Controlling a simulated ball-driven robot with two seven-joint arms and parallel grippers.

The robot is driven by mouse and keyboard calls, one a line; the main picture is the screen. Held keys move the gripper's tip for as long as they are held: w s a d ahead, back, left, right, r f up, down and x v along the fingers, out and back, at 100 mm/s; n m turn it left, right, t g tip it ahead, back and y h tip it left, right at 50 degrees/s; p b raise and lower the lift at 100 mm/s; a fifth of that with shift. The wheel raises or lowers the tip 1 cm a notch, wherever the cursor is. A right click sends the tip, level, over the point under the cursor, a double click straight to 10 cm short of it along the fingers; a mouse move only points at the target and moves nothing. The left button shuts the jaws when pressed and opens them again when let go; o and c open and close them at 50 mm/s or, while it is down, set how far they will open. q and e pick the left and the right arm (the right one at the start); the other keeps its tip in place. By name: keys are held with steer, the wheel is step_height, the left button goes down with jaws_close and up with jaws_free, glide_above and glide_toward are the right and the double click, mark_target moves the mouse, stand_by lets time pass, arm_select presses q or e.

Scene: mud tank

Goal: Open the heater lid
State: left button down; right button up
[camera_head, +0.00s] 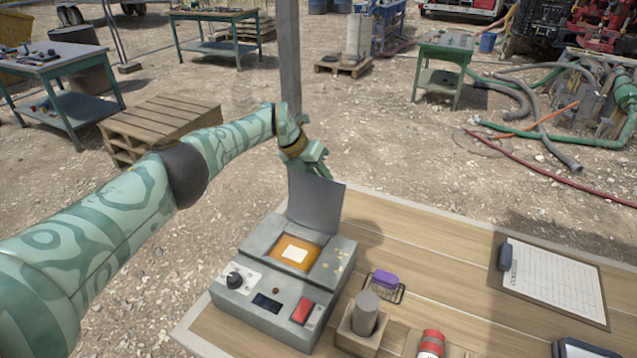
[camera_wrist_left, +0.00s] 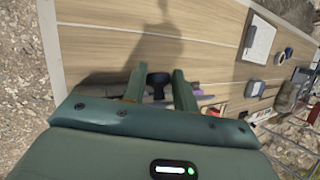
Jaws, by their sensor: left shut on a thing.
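The heater (camera_head: 285,285) is a grey box on the wooden table, with a dial, a small dark display and a red switch on its front. Its grey lid (camera_head: 316,205) stands raised, nearly upright, at the back. The top is uncovered and shows an orange plate (camera_head: 283,252) with a pale square on it. My left gripper (camera_head: 318,168) is at the lid's upper edge. In the left wrist view, its two green fingers (camera_wrist_left: 157,84) are on either side of a black knob (camera_wrist_left: 158,80), apparently the lid's handle. My right gripper is out of view.
On the table (camera_head: 420,240), a purple block (camera_head: 385,279) sits on a wire rack, a grey cylinder (camera_head: 366,308) stands in a wooden holder, and a red can (camera_head: 430,343) is at the front. A clipboard (camera_head: 553,280) lies to the right. A post (camera_head: 289,60) rises behind my arm.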

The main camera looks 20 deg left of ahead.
arm_select(q)
steer(key=shift+w+a+r, duration=0.1)
steer(key=shift+w+r, duration=0.05)
steer(key=shift+r, duration=0.05)
steer(key=c, duration=1.5)
jaws_free()
steer(key=o, duration=0.4)
steer(key=shift+w+f, duration=0.1)
steer(key=shift+f, duration=0.1)
steer(key=p+v, duration=0.4)
steer(key=v, duration=1.2)
steer(key=shift+r+p, duration=0.2)
steer(key=shift+p, duration=0.15)
